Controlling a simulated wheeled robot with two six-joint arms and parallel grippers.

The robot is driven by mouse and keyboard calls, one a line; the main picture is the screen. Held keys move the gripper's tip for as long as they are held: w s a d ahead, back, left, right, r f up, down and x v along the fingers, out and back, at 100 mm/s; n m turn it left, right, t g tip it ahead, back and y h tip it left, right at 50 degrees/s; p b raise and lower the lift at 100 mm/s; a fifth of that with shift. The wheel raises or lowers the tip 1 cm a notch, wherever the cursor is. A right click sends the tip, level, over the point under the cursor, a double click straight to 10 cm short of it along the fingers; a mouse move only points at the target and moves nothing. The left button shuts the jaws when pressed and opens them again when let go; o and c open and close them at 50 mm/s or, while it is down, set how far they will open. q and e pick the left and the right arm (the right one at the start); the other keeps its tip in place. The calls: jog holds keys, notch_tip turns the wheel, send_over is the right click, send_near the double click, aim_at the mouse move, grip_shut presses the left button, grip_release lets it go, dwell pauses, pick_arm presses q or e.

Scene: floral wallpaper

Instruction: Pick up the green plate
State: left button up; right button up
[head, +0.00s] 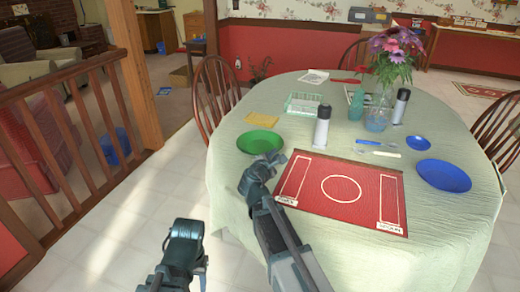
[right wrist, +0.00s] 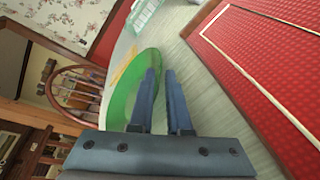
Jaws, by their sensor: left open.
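The green plate (head: 260,141) lies on the left side of the round table. My right gripper (head: 270,160) is at its near edge. In the right wrist view the green plate (right wrist: 122,90) is beyond the fingers, and the left finger overlaps its rim. The right gripper's fingers (right wrist: 162,75) are close together with a narrow gap; I cannot tell whether the rim is between them. My left gripper (head: 185,232) is open and empty, low over the floor left of the table.
A red mat (head: 338,188) lies right of my right gripper. A black-and-white bottle (head: 322,128), a yellow napkin (head: 234,119) and a wire rack (head: 303,104) stand around the plate. A wooden chair (head: 216,85) is behind the table's left edge.

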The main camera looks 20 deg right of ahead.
aim_at(279, 149)
jog(key=shift+b+x, duration=0.55)
jog(key=shift+x, duration=2.45)
jog(key=shift+r, duration=0.1)
grip_shut()
